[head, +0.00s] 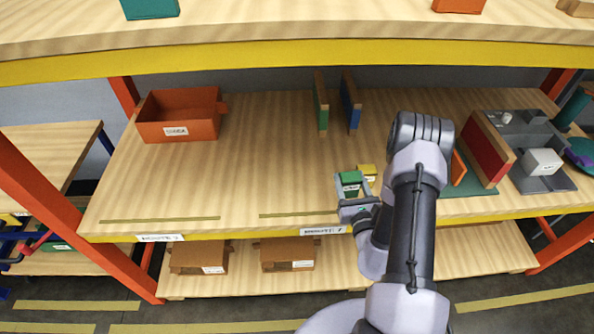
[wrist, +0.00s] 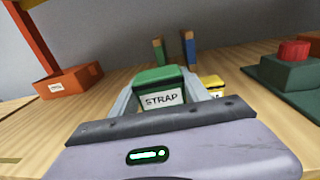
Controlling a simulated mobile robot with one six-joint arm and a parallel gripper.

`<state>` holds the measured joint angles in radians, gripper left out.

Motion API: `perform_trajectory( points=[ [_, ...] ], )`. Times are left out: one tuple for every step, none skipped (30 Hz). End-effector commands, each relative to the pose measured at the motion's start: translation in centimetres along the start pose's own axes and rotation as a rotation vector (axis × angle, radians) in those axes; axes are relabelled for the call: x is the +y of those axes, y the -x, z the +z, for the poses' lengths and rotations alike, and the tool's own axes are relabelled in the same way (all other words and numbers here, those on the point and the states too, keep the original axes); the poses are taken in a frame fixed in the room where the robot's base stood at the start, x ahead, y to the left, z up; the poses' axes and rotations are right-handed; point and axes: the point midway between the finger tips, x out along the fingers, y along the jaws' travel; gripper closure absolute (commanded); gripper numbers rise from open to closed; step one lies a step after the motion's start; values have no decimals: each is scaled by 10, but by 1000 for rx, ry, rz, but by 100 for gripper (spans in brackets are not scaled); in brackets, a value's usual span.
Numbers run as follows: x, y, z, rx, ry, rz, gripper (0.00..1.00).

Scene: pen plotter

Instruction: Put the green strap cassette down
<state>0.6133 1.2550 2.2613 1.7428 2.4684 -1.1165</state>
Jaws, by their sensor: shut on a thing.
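The green strap cassette (head: 349,180) is a small green block with a white label. The label reads STRAP in the wrist view, where the cassette (wrist: 158,76) sits between the fingers. My gripper (head: 350,195) is shut on it, near the front of the middle shelf, just left of my arm. Whether the cassette's underside touches the shelf board (head: 240,185) is hidden. A yellow cassette (head: 367,171) stands close behind and to the right; it also shows in the wrist view (wrist: 211,82).
An orange bin (head: 180,115) stands at the back left. Green and blue upright dividers (head: 351,103) stand at the back middle. A red panel (head: 486,150) and a grey tray (head: 525,125) are at the right. The shelf's left and front middle are clear.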

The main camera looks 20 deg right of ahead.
Motion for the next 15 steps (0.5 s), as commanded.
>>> perform_trajectory(
  points=[
    [-17,5,2,1,-2,-21,90],
    [-26,8,0,1,-1,-31,90],
    [-36,12,-2,1,-1,-41,90],
    [-43,15,-3,1,-1,-49,90],
    [-50,18,-4,1,0,-56,90],
    [-58,22,-6,1,0,-64,90],
    [-62,24,-7,1,0,-69,90],
    [-66,26,-8,1,0,-74,90],
    [-69,27,-9,1,0,-76,90],
    [-68,25,-11,0,0,-76,90],
    [-64,22,-12,0,0,-74,90],
    [-57,15,-14,0,0,-71,90],
    [-49,9,-15,0,1,-69,90],
    [-42,2,-16,0,1,-68,90],
    [-32,-8,-17,-1,2,-68,90]
  ],
)
